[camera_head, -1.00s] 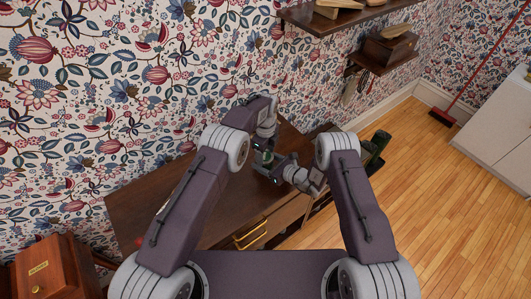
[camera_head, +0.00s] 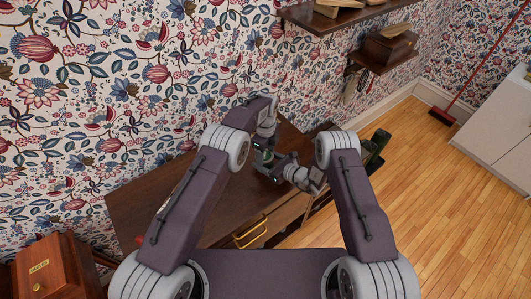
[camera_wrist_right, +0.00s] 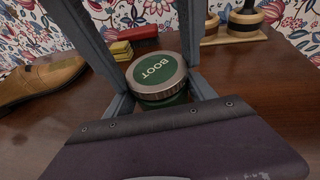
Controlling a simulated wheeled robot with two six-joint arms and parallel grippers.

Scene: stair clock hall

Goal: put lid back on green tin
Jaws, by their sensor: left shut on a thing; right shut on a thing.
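The green tin (camera_wrist_right: 168,101) stands upright over the dark wooden top in the right wrist view, between the fingers of my right gripper (camera_head: 267,164), which is shut on it. The round lid (camera_wrist_right: 157,72), with a silver rim and a green face reading "BOOT", is directly over the tin's mouth. My left gripper (camera_head: 264,147) reaches down from above, its fingers shut on the lid's sides. The lid looks level and touching or very close to the tin; I cannot tell whether it is seated. In the head view my arms partly hide both.
A brown shoe (camera_wrist_right: 38,82), a yellow block (camera_wrist_right: 121,50), a red brush (camera_wrist_right: 138,34) and a wooden-handled brush (camera_wrist_right: 246,22) stand around the tin. The wallpapered wall is close behind. Green bottles (camera_head: 378,145) are right of the cabinet (camera_head: 150,205).

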